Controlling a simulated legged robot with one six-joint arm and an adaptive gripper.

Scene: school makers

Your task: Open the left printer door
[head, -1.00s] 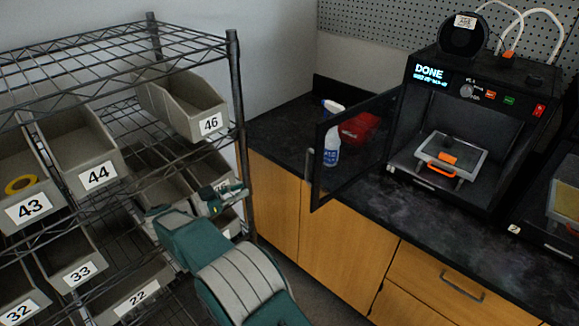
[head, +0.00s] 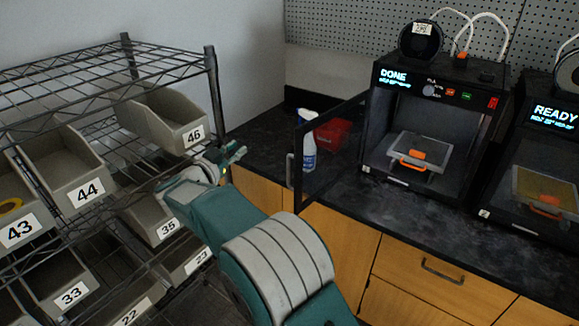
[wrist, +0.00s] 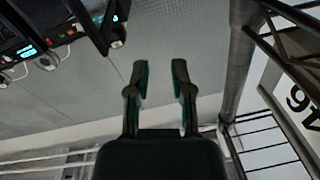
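The left printer (head: 432,125) is a black box on the counter, its screen reading DONE. Its dark glass door (head: 328,150) stands swung open to the left, with a pale handle (head: 290,170) on its free edge. Inside are a build plate (head: 418,148) and an orange piece on it. My gripper (head: 238,152) is to the left of the door, near the shelf post, apart from the handle. In the wrist view my gripper (wrist: 160,75) has its two fingers spread with nothing between them.
A wire rack (head: 217,110) with numbered bins stands at left, close to my arm. A spray bottle (head: 309,150) and a red bin (head: 333,134) sit behind the door. A second printer (head: 545,160) reading READY is at right. The counter front (head: 400,205) is clear.

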